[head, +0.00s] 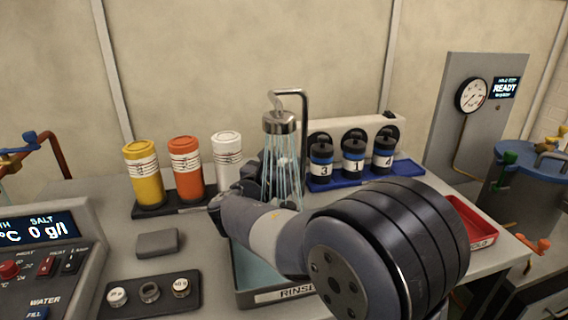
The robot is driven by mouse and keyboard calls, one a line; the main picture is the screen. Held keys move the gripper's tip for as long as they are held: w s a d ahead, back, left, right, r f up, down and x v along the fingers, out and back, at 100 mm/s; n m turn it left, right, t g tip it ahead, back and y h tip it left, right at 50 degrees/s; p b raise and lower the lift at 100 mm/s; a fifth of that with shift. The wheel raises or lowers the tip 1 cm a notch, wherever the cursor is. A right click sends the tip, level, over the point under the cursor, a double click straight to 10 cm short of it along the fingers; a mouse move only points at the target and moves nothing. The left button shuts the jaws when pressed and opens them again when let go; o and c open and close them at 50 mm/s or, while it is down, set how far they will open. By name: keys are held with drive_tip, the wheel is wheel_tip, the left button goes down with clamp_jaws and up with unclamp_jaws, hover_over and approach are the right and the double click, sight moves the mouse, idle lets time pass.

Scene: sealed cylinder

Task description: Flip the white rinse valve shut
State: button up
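A metal rinse shower head (280,121) hangs from a dark bent pipe (305,115) in the middle of the head view. Thin bluish streams (284,170) run down from it, so the water is flowing. My gripper (252,178) is beside and partly behind the streams, below the shower head, at the end of my arm reaching in from the lower right. Its fingers are dark and mostly hidden, so its opening and any contact cannot be made out. I cannot pick out the white rinse valve; the gripper and streams cover part of that area.
The rinse basin (285,296) lies under my arm. Yellow (143,175), orange (186,170) and white (227,150) canisters stand left of the gripper. Numbered bottles stand on a blue tray (411,168) to the right. A red tray (475,222) is farther right.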

clamp_jaws()
drive_tip(key=shift+r+p, duration=0.1)
drive_tip(key=shift+p, duration=0.2)
drive_tip(key=shift+w+a+r+m+g+h+p, duration=0.2)
drive_tip(key=shift+a+m+g+h+p, duration=0.25)
drive_tip(key=shift+h+p, duration=0.4)
drive_tip(key=shift+a+m+g+h+p, duration=0.1)
drive_tip(key=shift+m+g+h+p, duration=0.5)
drive_tip(key=shift+p, duration=0.4)
drive_tip(key=shift+a+f+m+g+h+p, duration=0.15)
drive_tip(key=shift+f+m+g+h+p, duration=0.1)
drive_tip(key=shift+m+h+p, duration=0.1)
drive_tip(key=shift+o, duration=1.6)
unclamp_jaws()
